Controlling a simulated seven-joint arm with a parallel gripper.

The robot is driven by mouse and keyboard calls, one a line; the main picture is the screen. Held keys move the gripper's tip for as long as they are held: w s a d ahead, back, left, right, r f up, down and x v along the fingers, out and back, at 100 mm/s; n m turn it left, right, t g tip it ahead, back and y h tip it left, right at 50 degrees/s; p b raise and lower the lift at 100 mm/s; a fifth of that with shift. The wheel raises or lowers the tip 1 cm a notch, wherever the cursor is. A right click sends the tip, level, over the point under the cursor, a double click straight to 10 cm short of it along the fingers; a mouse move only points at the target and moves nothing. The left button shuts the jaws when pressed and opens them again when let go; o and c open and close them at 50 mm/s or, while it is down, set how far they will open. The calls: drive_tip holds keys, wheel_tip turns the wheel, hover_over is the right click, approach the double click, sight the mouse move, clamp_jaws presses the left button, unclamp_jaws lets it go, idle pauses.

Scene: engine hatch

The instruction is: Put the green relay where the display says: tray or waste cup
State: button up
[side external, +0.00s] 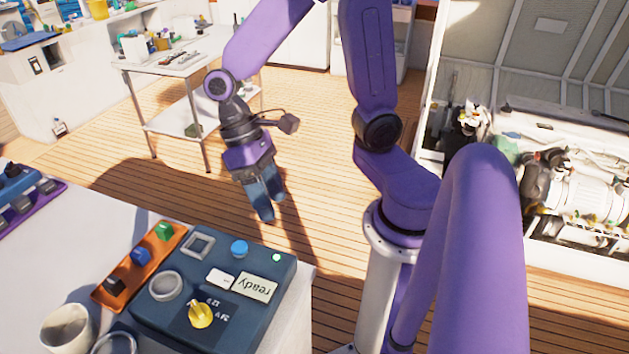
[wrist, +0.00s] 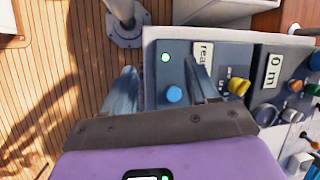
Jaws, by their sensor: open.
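The green relay (side external: 164,231) sits at the far end of an orange tray (side external: 128,280), in line with a blue relay (side external: 141,256) and a black one (side external: 115,283). The dark blue test box (side external: 285,268) stands beside the tray. Its display (side external: 256,287) reads "ready", and its square socket (side external: 198,244) looks empty. A whitish cup (side external: 68,330) stands at the table's near left. My gripper (side external: 270,207) is open and empty, pointing down above and beyond the box's far edge. In the wrist view its fingers (wrist: 161,66) show over the box's edge.
The box carries a blue button (side external: 239,248), a lit green lamp (side external: 276,257) and a yellow knob (side external: 200,313). A purple tray (side external: 38,203) with grey parts lies at the left. Another dark panel (wrist: 272,70) reading "0 m" shows in the wrist view. An engine bay (side external: 575,190) is at right.

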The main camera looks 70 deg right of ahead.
drive_tip(key=s+d+r+n+t+h, duration=0.1)
drive_tip(key=s+d+r+n+t, duration=0.1)
drive_tip(key=s+n, duration=0.5)
drive_tip(key=shift+d+n+t, duration=0.85)
drive_tip(key=shift+n+t, duration=0.55)
drive_tip(key=shift+n, duration=0.2)
